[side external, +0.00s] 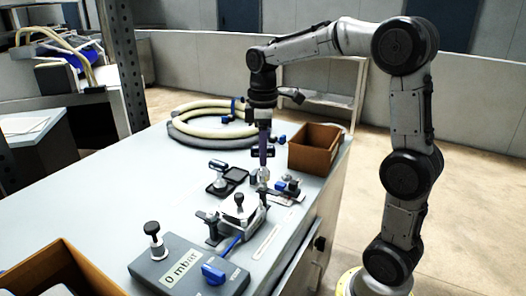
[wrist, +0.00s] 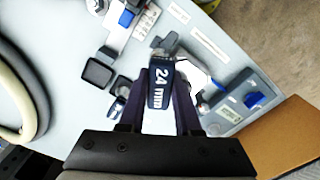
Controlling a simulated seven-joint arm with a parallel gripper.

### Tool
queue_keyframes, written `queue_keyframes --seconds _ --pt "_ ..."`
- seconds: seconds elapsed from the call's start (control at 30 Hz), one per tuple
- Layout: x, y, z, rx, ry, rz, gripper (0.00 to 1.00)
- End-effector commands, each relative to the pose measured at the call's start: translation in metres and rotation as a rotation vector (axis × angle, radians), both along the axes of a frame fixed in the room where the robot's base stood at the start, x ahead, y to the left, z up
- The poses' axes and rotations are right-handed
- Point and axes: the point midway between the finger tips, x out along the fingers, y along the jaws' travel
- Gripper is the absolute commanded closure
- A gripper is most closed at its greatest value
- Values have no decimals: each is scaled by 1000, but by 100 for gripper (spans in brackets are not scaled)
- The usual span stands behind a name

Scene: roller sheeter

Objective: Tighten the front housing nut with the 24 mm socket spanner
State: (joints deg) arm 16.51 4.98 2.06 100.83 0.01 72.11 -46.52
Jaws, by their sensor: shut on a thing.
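My gripper (side external: 263,146) points down over the bench, its purple fingers shut on the dark blue handle of the 24 mm socket spanner. In the wrist view the handle (wrist: 161,85) shows "24 mm" between the fingers. The spanner's handle also shows in the side view (side external: 262,153), with its lower end close above or at the small metal parts behind the roller sheeter. The roller sheeter (side external: 240,215) is a grey metal unit with a black knob and a blue lever. The front housing nut cannot be made out; in the wrist view the spanner and fingers cover much of the sheeter.
A grey box (side external: 178,265) marked "0 mbar", with black and blue knobs, stands at the front. A dark tray (side external: 238,177) lies left of the gripper. A brown open bin (side external: 314,148) stands at the right edge. Coiled hoses (side external: 190,134) lie behind.

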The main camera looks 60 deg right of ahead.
Motion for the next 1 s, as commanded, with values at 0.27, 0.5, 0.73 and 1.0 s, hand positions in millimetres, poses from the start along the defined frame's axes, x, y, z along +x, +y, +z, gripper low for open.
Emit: queue_keyframes --seconds 0.27,0.5,0.73,1.0 --pt "0 0 0 0 -1 0 100" --pt "0 0 0 0 -1 0 100" --pt "0 0 -3 0 -1 0 100" --pt "0 0 -8 0 0 0 100"
